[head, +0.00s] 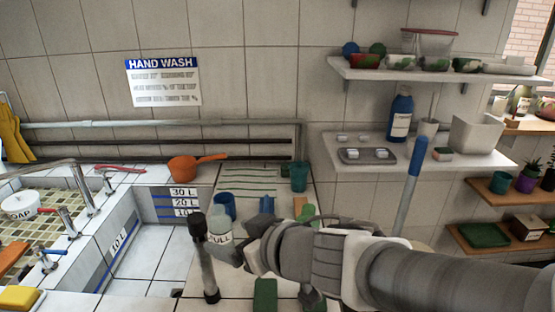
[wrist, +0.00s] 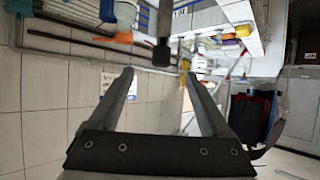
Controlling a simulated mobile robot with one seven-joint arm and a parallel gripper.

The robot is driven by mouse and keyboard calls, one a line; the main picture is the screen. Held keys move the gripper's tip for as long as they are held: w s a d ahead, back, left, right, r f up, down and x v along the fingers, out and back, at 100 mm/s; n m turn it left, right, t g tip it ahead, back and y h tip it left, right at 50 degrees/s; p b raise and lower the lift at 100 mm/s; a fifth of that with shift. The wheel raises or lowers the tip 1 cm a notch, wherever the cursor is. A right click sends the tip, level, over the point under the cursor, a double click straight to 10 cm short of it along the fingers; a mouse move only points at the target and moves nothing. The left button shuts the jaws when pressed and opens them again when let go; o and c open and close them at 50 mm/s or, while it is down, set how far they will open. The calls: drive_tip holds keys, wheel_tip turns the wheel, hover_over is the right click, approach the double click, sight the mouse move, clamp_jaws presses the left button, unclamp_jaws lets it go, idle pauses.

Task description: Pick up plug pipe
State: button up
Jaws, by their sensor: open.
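The plug pipe (head: 207,268) is a dark grey upright pipe with a black top, standing by the sink's right wall in the head view. A pale piece marked "PULL" (head: 218,238) shows just right of its top. My gripper (head: 238,243) is to the right of the pipe's upper part, at the end of my arm; its fingers are small there. In the wrist view my gripper (wrist: 157,74) is open and empty. The pipe's dark end (wrist: 163,50) shows beyond the fingertips, lined up with the gap between them. No contact is visible.
The tiled sink basin (head: 162,255) lies left of the pipe. An orange pan (head: 190,166), a blue cup (head: 224,205) and a teal cup (head: 299,177) stand on the counter behind. A blue-handled pole (head: 411,185) stands at right, below shelves with dishes.

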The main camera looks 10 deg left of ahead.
sight(201, 233)
drive_tip(key=x, duration=0.8)
drive_tip(key=p+x, duration=0.1)
drive_tip(key=x, duration=0.2)
drive_tip(key=shift+a+f, duration=0.25)
drive_tip(key=shift+a, duration=0.25)
drive_tip(key=shift+r+b+x, duration=0.2)
drive_tip(key=shift+b+x, duration=0.25)
drive_tip(key=shift+x, duration=2.35)
drive_tip(key=shift+w, duration=0.15)
clamp_jaws()
